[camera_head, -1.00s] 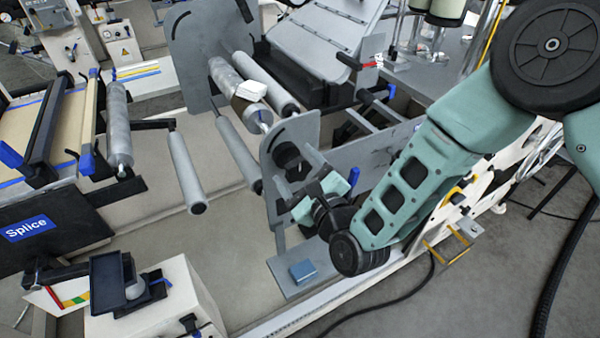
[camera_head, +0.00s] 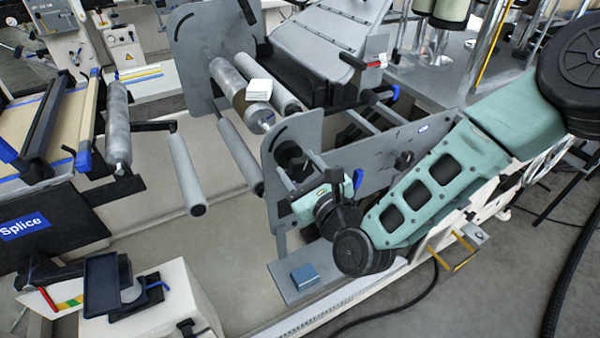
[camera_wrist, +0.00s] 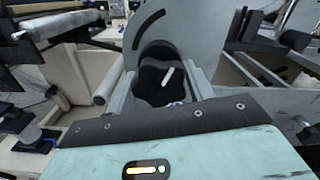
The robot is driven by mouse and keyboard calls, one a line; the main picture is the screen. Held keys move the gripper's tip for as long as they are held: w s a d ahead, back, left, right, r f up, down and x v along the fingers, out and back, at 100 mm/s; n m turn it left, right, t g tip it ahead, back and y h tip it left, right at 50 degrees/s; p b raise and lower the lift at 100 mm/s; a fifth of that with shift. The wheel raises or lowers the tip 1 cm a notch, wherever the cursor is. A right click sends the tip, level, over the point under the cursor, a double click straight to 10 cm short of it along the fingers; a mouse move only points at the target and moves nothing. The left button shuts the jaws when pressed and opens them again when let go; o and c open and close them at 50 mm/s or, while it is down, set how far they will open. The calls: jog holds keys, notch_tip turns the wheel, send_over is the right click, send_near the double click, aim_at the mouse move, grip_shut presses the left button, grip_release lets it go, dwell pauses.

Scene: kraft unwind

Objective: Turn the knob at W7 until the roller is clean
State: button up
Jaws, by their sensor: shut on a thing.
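The black lobed knob (camera_head: 291,156) is on the near side of a grey upright plate. In the wrist view the knob (camera_wrist: 150,82) shows a white mark slanting up to the right. My gripper (camera_head: 300,172) has its two grey fingers on either side of the knob and is shut on it. The teal gripper body covers the lower part of the wrist view. No W7 label is readable.
The grey side plate (camera_head: 297,130) stands right by my fingers. A lower roller (camera_head: 240,155) and another grey roller (camera_head: 186,172) stick out to the left. A blue block (camera_head: 305,275) sits on the ledge below my wrist. Open floor lies at the lower right.

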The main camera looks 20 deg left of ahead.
jog(key=shift+f+m+b, duration=0.2)
jog(key=shift+m+b, duration=0.85)
jog(key=shift+m, duration=0.85)
jog(key=shift+r+m+b, duration=0.1)
jog(key=shift+m+b, duration=0.25)
jog(key=shift+m, duration=0.45)
jog(key=shift+m+b, duration=0.6)
jog(key=shift+m, duration=0.3)
jog(key=m+b, duration=0.1)
jog(key=m, duration=0.1)
jog(key=shift+m, duration=0.4)
jog(key=shift+b, duration=0.3)
jog(key=shift+r, duration=0.1)
jog(key=o, duration=1)
jog(key=shift+d, duration=0.1)
